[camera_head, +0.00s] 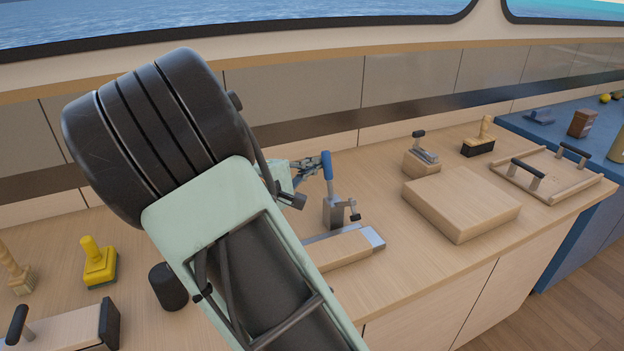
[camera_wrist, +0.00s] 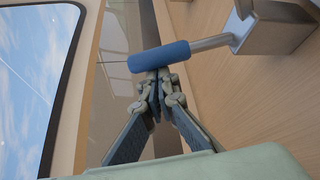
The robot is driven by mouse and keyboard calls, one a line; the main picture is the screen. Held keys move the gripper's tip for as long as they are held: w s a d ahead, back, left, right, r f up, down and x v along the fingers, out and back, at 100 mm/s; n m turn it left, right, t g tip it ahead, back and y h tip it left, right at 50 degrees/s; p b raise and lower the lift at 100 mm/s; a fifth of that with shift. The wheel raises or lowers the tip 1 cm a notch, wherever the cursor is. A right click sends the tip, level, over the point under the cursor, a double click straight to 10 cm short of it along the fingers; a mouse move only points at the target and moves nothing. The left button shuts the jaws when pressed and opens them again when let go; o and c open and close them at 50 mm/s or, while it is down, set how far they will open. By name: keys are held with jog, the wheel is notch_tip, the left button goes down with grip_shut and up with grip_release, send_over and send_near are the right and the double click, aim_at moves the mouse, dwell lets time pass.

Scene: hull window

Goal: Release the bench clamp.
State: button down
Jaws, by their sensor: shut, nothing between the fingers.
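The bench clamp (camera_head: 335,212) stands on the wooden bench, with a grey metal body and a lever with a blue grip (camera_head: 327,165) pointing up. A light wooden block (camera_head: 345,251) with a metal end lies at its foot. My gripper (camera_head: 316,163) is just left of the blue grip. In the wrist view the blue grip (camera_wrist: 158,56) lies across the fingertips of my gripper (camera_wrist: 157,76). The fingers are shut with nothing between them. The tips are very close to the grip; I cannot tell whether they touch it. My arm hides part of the bench.
A thick wooden slab (camera_head: 461,203) lies right of the clamp. Beyond it are a small device (camera_head: 423,158), a black-based brush (camera_head: 479,145) and a tray with black handles (camera_head: 545,172). A yellow stamp-like tool (camera_head: 98,262) and a black cylinder (camera_head: 168,288) stand at left.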

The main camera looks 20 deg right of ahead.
jog(key=s+m+b, duration=0.1)
jog(key=b, duration=0.2)
jog(key=s+m+t+h+b, duration=0.1)
jog(key=b, duration=0.2)
jog(key=shift+s+r, duration=0.15)
jog(key=shift+r, duration=0.2)
